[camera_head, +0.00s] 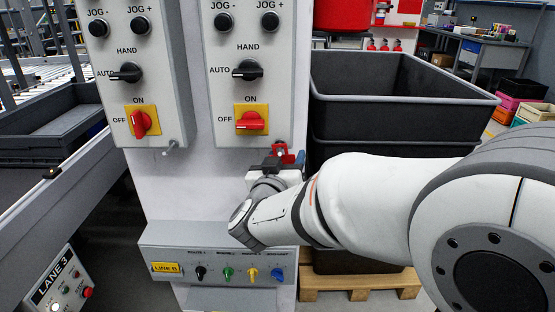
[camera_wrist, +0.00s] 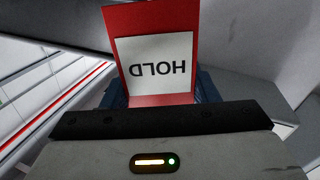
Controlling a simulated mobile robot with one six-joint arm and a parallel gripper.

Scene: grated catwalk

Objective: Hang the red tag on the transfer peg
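The red tag (camera_wrist: 150,20) has a white label reading HOLD, upside down in the wrist view. It stands between the dark fingers of my gripper (camera_wrist: 156,100), which looks shut on its near end. In the head view the red tag (camera_head: 281,148) is a small red patch at the tip of my gripper (camera_head: 272,164), just below the right switch panel. A small metal peg (camera_head: 172,147) sticks out under the left panel and is bare. No peg shows clearly under the right panel; the gripper and tag cover that area. No label naming the transfer peg is readable.
Two grey switch panels (camera_head: 240,75) with red rotary switches are on the white cabinet (camera_head: 205,190). A control box (camera_head: 215,255) with coloured knobs juts out below my gripper. Dark stacked bins (camera_head: 400,95) stand right, and a conveyor frame (camera_head: 75,180) runs along the left.

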